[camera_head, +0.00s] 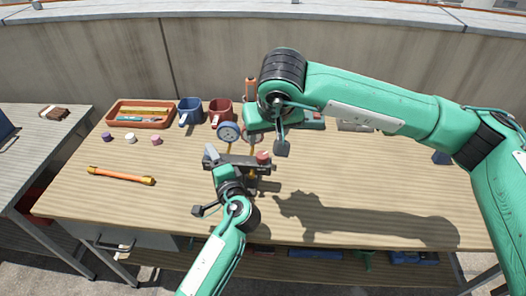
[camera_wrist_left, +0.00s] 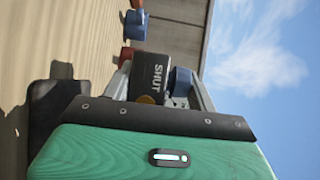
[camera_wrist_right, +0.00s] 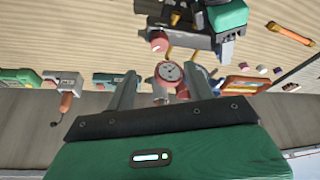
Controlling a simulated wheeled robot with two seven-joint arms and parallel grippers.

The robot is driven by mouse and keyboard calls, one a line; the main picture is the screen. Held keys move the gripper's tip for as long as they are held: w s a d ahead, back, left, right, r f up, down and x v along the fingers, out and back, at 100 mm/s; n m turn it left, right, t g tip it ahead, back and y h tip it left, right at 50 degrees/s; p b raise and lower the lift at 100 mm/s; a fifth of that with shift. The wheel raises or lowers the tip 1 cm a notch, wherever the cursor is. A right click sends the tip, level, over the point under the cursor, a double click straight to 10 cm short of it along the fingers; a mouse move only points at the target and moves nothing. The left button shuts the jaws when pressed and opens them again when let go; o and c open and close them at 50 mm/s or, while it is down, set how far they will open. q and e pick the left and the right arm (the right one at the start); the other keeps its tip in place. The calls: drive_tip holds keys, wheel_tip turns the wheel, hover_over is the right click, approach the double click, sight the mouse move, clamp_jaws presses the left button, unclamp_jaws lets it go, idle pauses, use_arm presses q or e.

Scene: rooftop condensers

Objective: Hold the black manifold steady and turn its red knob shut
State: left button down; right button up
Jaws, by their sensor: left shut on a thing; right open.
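The black manifold (camera_head: 243,161) stands over the middle of the bench. Its red knob (camera_head: 263,157) is on the right part and also shows in the right wrist view (camera_wrist_right: 158,42). My left gripper (camera_head: 216,163) is shut on the manifold's left end; in the left wrist view a black face marked SHUT (camera_wrist_left: 157,73) lies between its fingers. My right gripper (camera_head: 258,130) is open above and behind the manifold, apart from the knob. In the right wrist view a red gauge (camera_wrist_right: 170,72) appears between its fingers. A blue gauge (camera_head: 228,132) stands behind the manifold.
Several small caps (camera_head: 130,138) and an orange rod (camera_head: 121,176) lie on the left. The bench's right front is clear. A wall (camera_head: 90,65) stands behind.

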sight(262, 154)
drive_tip(key=x, duration=1)
drive_tip(key=shift+f, duration=0.2)
drive_tip(key=c, duration=1)
drive_tip(key=shift+o, duration=0.2)
